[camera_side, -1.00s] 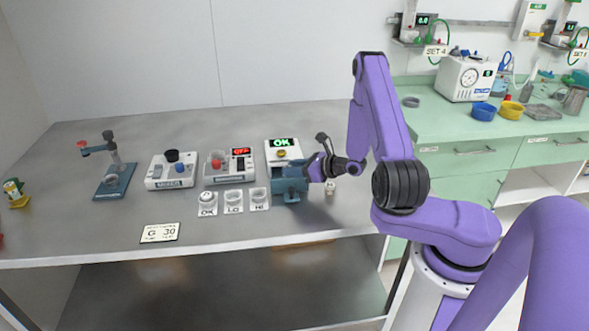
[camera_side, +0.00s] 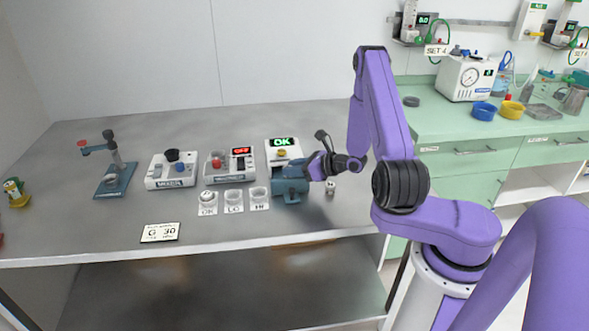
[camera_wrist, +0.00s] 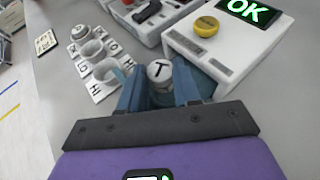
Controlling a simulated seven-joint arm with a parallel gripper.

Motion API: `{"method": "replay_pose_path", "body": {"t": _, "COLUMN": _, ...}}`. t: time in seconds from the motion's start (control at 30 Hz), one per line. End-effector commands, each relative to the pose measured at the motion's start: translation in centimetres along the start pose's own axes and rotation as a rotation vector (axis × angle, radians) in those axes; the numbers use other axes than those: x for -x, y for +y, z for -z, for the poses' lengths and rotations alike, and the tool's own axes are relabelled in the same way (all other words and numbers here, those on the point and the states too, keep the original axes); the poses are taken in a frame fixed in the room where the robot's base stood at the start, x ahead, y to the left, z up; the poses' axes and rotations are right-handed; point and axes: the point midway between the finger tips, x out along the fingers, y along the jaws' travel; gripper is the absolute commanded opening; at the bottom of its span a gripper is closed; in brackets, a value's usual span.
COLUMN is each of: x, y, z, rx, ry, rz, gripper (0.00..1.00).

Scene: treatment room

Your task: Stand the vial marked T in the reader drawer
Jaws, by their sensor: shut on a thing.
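The vial marked T (camera_wrist: 159,70) shows its pale round cap, with a black T, between my fingers in the wrist view. My gripper (camera_wrist: 160,88) is shut on it; in the side view my gripper (camera_side: 300,170) is low at the reader's front.
Three cups marked OK, LO and HI (camera_side: 233,199) stand left of the drawer; the OK cup holds a white-capped vial (camera_side: 207,196). A small vial-like thing (camera_side: 330,187) stands right, below my wrist. A mixer (camera_side: 171,170) and a card (camera_side: 160,232) are farther left.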

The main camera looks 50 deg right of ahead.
Motion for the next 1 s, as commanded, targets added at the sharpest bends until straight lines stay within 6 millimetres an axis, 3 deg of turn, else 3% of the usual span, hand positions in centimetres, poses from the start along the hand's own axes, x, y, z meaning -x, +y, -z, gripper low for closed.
{"method": "replay_pose_path", "body": {"t": 1.0, "x": -0.21, "y": -0.16, "z": 0.53, "rx": 0.001, "ry": -0.003, "rz": 0.003, "gripper": 0.04}}
